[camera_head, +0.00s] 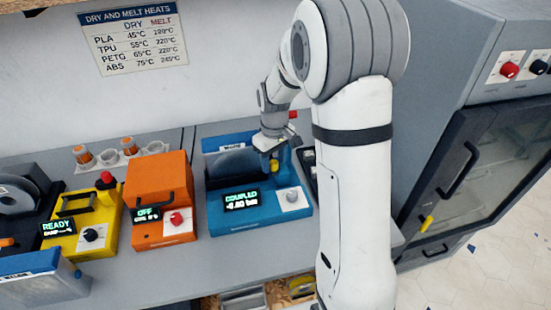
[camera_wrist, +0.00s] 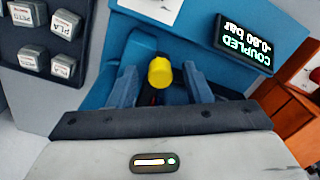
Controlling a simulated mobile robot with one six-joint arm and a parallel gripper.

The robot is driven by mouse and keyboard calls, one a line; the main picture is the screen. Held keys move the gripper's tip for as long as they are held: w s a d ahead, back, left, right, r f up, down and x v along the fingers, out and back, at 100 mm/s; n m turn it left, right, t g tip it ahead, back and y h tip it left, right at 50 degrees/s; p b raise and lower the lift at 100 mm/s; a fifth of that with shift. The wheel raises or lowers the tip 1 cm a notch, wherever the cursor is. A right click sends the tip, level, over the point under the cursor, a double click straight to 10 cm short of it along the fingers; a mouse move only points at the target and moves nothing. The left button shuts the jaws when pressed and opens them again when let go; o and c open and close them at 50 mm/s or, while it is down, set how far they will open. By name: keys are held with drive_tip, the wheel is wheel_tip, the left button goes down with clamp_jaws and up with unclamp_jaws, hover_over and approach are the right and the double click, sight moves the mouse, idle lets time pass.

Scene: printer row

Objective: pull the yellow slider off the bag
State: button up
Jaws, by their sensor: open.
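The yellow slider (camera_wrist: 160,73) shows in the wrist view between the two blue fingers of my gripper (camera_wrist: 161,84). The fingers stand open on either side of it, with visible gaps. In the head view, the slider (camera_head: 274,166) is a small yellow spot just below my gripper (camera_head: 271,155), on the right part of the blue machine (camera_head: 225,219). A dark grey rounded shape (camera_head: 238,162) lies in the blue machine and may be the bag; I cannot tell for sure. The machine's display (camera_head: 241,200) reads COUPLED and -0.80 bar.
An orange machine (camera_head: 157,187) reading OFF and a yellow machine (camera_head: 95,235) reading READY stand to the left. Labelled blocks (camera_wrist: 62,24) sit beside the blue machine in the wrist view. A dark-framed cabinet (camera_head: 470,170) is at right. Bare counter (camera_head: 190,262) lies in front.

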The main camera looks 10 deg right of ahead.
drive_tip(key=shift+c, duration=0.2)
clamp_jaws()
idle(0.3)
